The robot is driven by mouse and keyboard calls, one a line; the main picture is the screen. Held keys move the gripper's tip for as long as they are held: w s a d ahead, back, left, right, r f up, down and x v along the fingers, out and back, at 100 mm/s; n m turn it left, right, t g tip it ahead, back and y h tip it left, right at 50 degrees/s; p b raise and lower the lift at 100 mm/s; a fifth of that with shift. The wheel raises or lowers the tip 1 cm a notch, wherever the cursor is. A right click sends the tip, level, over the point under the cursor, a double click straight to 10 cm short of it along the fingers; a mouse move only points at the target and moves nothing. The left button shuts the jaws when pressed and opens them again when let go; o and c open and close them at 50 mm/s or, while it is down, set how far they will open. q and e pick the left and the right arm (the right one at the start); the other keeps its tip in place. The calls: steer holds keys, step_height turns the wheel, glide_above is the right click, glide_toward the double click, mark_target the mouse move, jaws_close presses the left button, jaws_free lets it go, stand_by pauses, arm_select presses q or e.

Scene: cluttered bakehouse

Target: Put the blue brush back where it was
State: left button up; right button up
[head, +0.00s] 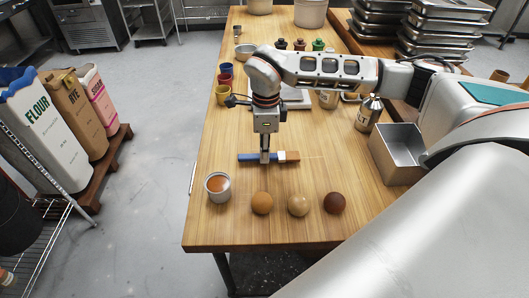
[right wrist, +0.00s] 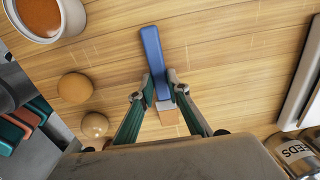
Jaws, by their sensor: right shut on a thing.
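The blue brush (head: 247,157) lies level across the view at the middle of the wooden table (head: 215,130). Its blue handle points left, and its pale ferrule and brown end (head: 291,156) point right. My right gripper (head: 265,158) points straight down and is shut on the brush around the middle. In the right wrist view the blue handle (right wrist: 153,50) runs up from between the two fingers (right wrist: 159,84). The brush is at or just above the tabletop; I cannot tell which. My left gripper is not in view.
A cup of orange-brown glaze (head: 218,187) stands front left of the brush. Three balls, orange-brown (head: 262,203), tan (head: 298,205) and dark brown (head: 335,203), sit in front. A metal tin (head: 397,152) is at right. Blue, red and yellow cups (head: 222,94) stand behind.

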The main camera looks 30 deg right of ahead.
steer(key=shift+f, duration=0.45)
steer(key=shift+f, duration=0.1)
steer(key=o, duration=0.9)
steer(key=shift+o, duration=0.2)
step_height(320, 180, up, 12)
steer(key=shift+d, duration=0.15)
steer(key=shift+s, duration=0.1)
